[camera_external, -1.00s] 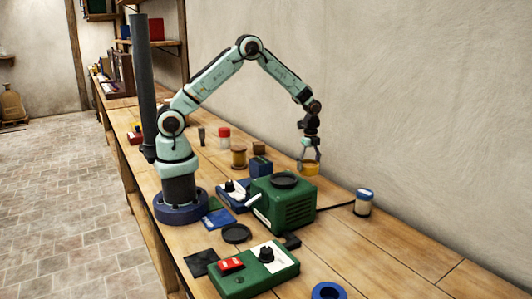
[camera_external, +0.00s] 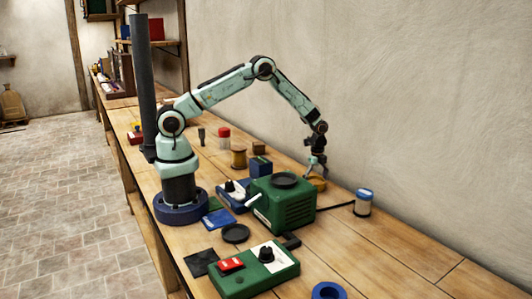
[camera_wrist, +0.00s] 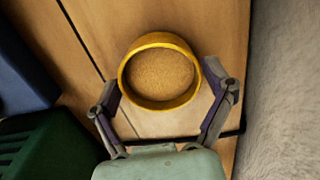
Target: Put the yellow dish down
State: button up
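The yellow dish (camera_wrist: 160,108) is a round, shallow bowl with a brown, grainy-looking inside. In the wrist view it sits between the two fingers of my gripper (camera_wrist: 162,84), whose tips are at its left and right sides. In the external view my gripper (camera_external: 317,173) points down over the dish (camera_external: 319,184), low behind the green box. Part of the dish is hidden there, and I cannot tell whether its base touches the wooden bench (camera_external: 380,240).
The green box (camera_external: 291,207) with a black round top stands just in front of the dish. A white-and-blue jar (camera_external: 363,203) stands to the right. A wooden spool (camera_external: 239,158) and a small blue box (camera_external: 260,167) are to the left. The wall runs close behind.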

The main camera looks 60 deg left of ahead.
dwell(0.3)
notch_tip(320, 180, up, 12)
jog(key=s+a+r+n, duration=0.5)
jog(key=s+r, duration=0.2)
jog(key=r, duration=0.1)
jog(key=s+a+r+n, duration=0.2)
jog(key=s+n, duration=0.5)
jog(key=s, duration=0.5)
jog(key=s+a+r+n, duration=0.2)
jog(key=s+a+n, duration=0.3)
jog(key=s, duration=0.7)
jog(key=shift+s+a+n+y, duration=0.2)
jog(key=shift+a+n+y, duration=0.15)
jog(key=shift+n, duration=0.75)
